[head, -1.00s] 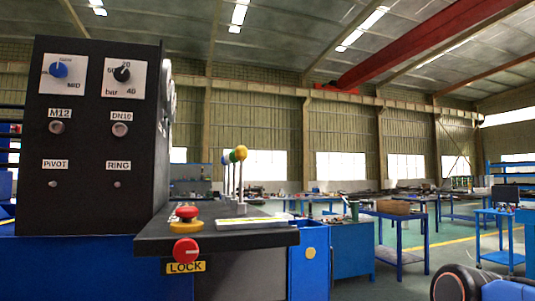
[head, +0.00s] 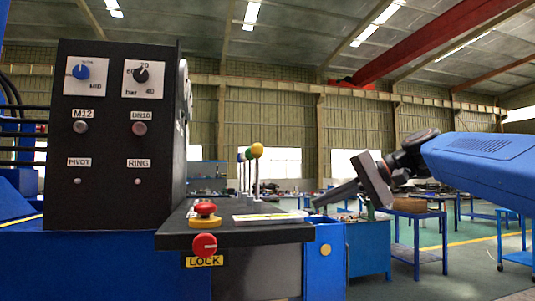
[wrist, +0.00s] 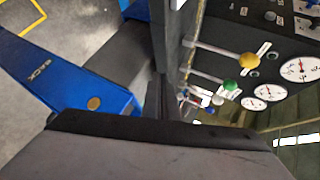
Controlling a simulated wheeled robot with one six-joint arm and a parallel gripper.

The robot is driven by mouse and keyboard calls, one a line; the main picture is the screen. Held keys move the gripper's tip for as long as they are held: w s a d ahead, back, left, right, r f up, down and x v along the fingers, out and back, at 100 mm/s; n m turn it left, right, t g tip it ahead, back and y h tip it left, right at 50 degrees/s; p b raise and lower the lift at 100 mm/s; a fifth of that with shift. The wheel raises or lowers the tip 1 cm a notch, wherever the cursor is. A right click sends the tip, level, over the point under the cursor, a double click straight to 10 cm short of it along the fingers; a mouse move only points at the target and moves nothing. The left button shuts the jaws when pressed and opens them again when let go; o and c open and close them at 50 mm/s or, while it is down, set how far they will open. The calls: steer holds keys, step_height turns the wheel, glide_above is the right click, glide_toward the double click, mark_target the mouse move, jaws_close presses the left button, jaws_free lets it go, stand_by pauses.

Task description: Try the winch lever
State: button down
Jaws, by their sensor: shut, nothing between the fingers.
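A row of levers stands on the dark console ledge (head: 235,237). In the wrist view the yellow knob (wrist: 250,60), the green knob (wrist: 230,86) and a white knob (wrist: 218,100) stick out from the panel on slim rods. Their labels are too small to read, so I cannot tell which is the winch lever. My gripper (head: 318,203) is shut and empty, right of the levers and apart from them.
A red mushroom button (head: 205,208) and a red knob (head: 205,245) above a LOCK label sit at the ledge's front. The black panel box (head: 115,130) stands left. Round gauges (wrist: 300,68) line the lever panel. Blue workbenches (head: 365,245) stand behind.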

steer(key=w+r+n+g+y, duration=0.1)
steer(key=w+r+y, duration=0.3)
steer(key=r, duration=1)
steer(key=shift+w+a+n+g+y, duration=0.3)
steer(key=shift+w+a+n, duration=0.15)
steer(key=shift+w, duration=0.7)
steer(key=shift+a+r, duration=0.1)
glide_above(250, 172)
steer(key=w+v, duration=0.1)
steer(key=v, duration=0.4)
steer(key=shift+s+f, duration=0.25)
steer(key=shift+f, duration=0.7)
